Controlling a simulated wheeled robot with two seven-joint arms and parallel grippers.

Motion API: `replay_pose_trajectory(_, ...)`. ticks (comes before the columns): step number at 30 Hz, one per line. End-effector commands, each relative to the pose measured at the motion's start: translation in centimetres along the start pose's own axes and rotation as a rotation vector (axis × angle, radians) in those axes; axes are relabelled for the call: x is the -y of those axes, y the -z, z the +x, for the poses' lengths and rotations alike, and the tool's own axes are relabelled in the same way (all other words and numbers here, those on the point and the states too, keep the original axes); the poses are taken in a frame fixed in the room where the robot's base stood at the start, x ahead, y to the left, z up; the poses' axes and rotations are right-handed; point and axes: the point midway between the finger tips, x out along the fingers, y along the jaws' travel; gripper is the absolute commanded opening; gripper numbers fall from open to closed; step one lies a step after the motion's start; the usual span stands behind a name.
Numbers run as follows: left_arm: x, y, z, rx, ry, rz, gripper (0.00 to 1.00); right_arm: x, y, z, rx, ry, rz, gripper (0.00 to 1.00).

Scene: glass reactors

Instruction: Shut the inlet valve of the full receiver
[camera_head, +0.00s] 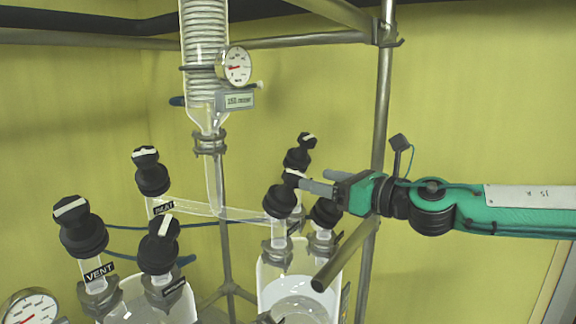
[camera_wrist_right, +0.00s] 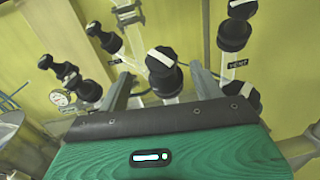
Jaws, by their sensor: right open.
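My right gripper (camera_head: 306,187) reaches in from the right, level with the black valve knobs above the right receiver (camera_head: 262,285). A black knob with a white bar (camera_head: 280,200) stands just left of its fingertips. In the right wrist view the open gripper (camera_wrist_right: 163,86) has a black knob with a white bar (camera_wrist_right: 163,70) between and beyond its fingers; I cannot tell whether they touch it. Other knobs stand behind (camera_head: 300,155) and below right (camera_head: 325,212). A left receiver (camera_head: 150,305) is partly cut off. The right receiver holds pale contents; I cannot compare the levels.
A coiled glass condenser (camera_head: 205,60) with a gauge (camera_head: 237,66) hangs above. Left are a vent knob (camera_head: 80,225), another knob (camera_head: 160,245) and a branch-tube knob (camera_head: 150,172). A metal upright (camera_head: 382,100) and a tube end (camera_head: 325,280) stand close to my right arm.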

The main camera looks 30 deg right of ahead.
Motion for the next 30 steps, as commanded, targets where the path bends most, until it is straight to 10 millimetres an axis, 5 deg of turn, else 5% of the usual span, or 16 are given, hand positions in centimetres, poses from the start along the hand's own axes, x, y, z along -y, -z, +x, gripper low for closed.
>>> replay_pose_trajectory(4,0.2,1.4,-1.0,-0.019,0.003,0.0,0.67,0.0,-0.1,1.1,-0.002,0.0,0.003,0.67)
replay_pose_trajectory(30,0.4,0.2,-3.0,0.0,0.004,0.0,0.67,0.1,0.1,5.5,-0.002,0.002,0.0,0.67)
